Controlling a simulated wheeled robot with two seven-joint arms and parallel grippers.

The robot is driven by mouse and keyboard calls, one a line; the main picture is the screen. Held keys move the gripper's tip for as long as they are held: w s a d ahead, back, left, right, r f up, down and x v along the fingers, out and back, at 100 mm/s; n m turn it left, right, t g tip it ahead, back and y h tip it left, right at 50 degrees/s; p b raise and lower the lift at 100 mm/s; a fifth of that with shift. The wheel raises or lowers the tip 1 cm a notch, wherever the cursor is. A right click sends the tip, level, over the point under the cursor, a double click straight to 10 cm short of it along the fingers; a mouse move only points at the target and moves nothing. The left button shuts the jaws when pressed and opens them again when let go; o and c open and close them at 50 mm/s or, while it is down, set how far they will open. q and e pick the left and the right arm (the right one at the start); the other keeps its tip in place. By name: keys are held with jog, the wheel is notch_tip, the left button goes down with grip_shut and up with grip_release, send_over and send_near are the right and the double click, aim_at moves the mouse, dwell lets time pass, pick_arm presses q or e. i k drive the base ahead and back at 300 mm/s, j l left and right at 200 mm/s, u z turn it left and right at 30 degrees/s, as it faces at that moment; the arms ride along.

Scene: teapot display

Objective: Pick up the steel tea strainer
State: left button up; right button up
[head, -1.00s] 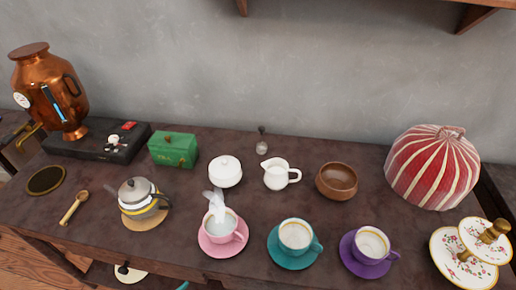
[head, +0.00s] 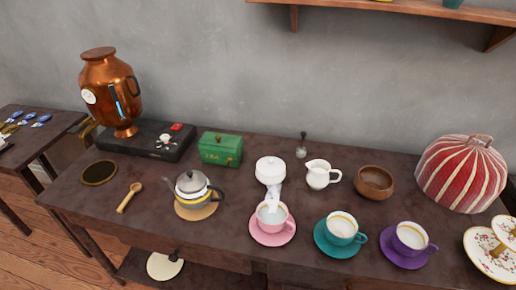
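A small steel object with a thin dark upright handle (head: 301,151) stands at the back of the table, near the wall. It looks like the tea strainer, but it is too small to be sure. Neither of my grippers shows in the head view.
Pink (head: 271,215), teal (head: 341,228) and purple (head: 409,238) cups line the front. A wooden bowl (head: 374,183) and striped cosy (head: 461,175) stand right.

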aim_at(301, 150)
jog(key=l+u, duration=0.25)
jog(key=u, duration=0.15)
jog(key=k+l+u, duration=0.15)
jog(key=u, duration=0.2)
jog(key=k+l+u, duration=0.1)
jog(key=l+u, duration=0.3)
jog(key=k+l+u, duration=0.1)
jog(key=u, duration=0.25)
jog(key=k+l, duration=0.3)
